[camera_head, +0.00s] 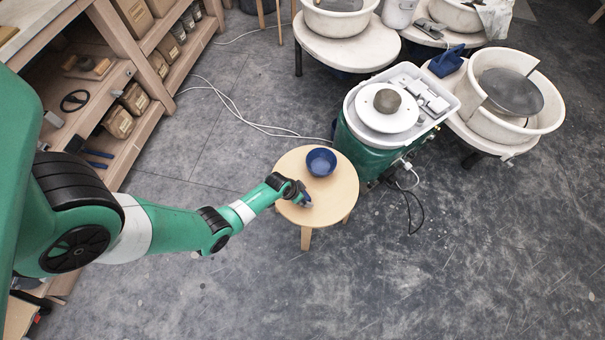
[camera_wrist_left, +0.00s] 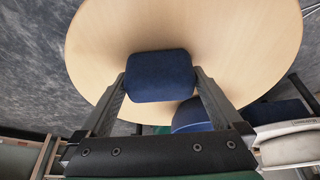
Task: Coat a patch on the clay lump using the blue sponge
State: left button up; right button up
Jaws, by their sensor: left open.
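The blue sponge (camera_wrist_left: 160,77) is a rounded block on the round wooden stool (camera_wrist_left: 240,35). My left gripper (camera_head: 303,199) is open low over the stool's front-left part. In the left wrist view the left gripper (camera_wrist_left: 160,84) has one finger on each side of the sponge; whether they touch it is hard to tell. In the head view the sponge is mostly hidden by the gripper. The clay lump (camera_head: 387,101) is a grey-brown dome on the white wheel head (camera_head: 371,118) of the green pottery wheel. My right gripper is not in view.
A dark blue bowl (camera_head: 321,162) stands on the stool just behind my left gripper. The green wheel (camera_head: 358,157) stands close to the right of the stool. More pottery wheels (camera_head: 505,95) stand behind, and wooden shelves (camera_head: 150,105) at the left. The floor in front is clear.

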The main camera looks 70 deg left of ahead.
pick_arm(q)
jog(key=shift+r+p, duration=0.7)
jog(key=shift+c, duration=0.2)
jog(key=c, duration=1.1)
notch_tip(320, 180, up, 6)
jog(key=p, duration=0.6)
